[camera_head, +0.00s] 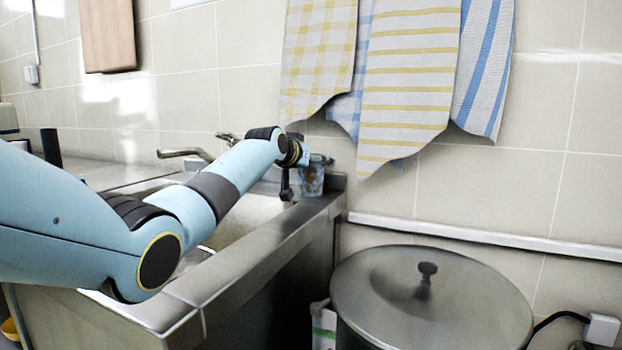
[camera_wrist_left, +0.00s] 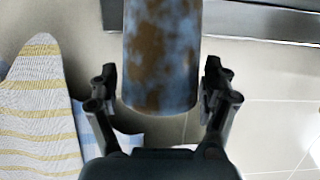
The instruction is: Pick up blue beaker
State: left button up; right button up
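The blue beaker (camera_head: 313,178), blue with brown rusty blotches, stands at the far corner of the steel sink counter in the head view. It also fills the top middle of the left wrist view (camera_wrist_left: 162,55). My left gripper (camera_head: 291,182) is right at the beaker in the head view, partly hidden by its own wrist. In the left wrist view, its two black fingers (camera_wrist_left: 161,82) are spread on either side of the beaker, with a slim gap showing on each side. My right gripper is not in view.
A steel sink (camera_head: 245,215) with a tap (camera_head: 185,153) lies under my left arm. Towels (camera_head: 408,85) hang on the tiled wall behind the beaker. A large lidded stockpot (camera_head: 430,300) stands at the lower right. A wooden board (camera_head: 107,35) hangs upper left.

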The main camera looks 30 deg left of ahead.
pick_arm(q)
jog(key=c, duration=0.8)
